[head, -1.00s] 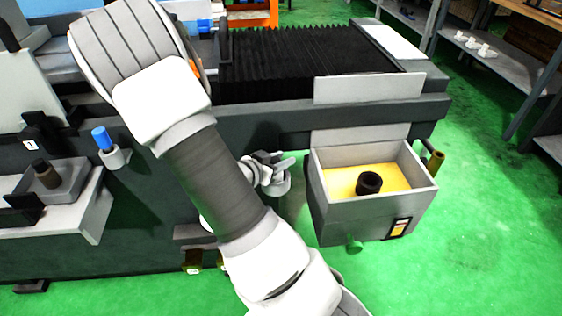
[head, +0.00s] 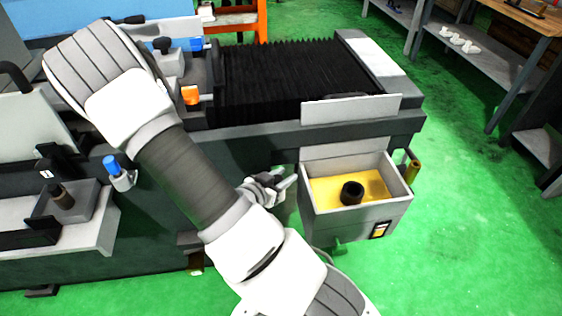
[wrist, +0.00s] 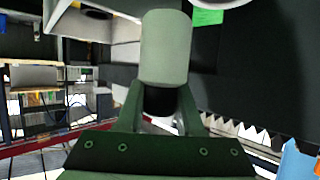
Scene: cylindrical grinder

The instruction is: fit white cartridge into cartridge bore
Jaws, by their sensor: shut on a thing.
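In the wrist view my gripper (wrist: 160,97) is shut on the white cartridge (wrist: 165,47), a pale cylinder that stands out past the fingertips. In the head view my arm crosses the picture from lower right to upper left; my gripper and the cartridge are hidden there. A black, round, open-topped socket (head: 352,193) stands in yellow liquid in a grey box at the right; it may be the cartridge bore, but I cannot be sure. The cartridge is apart from it. A pale curved rim (wrist: 222,5) shows at the top edge of the wrist view, cut off.
The grey box (head: 357,223) hangs at the machine's front. Black bellows (head: 275,85) lie behind it. A blue-capped part (head: 112,168) and a small shelf (head: 90,238) are at the left. Shelving stands at the back right. Green floor (head: 470,220) is open at the right.

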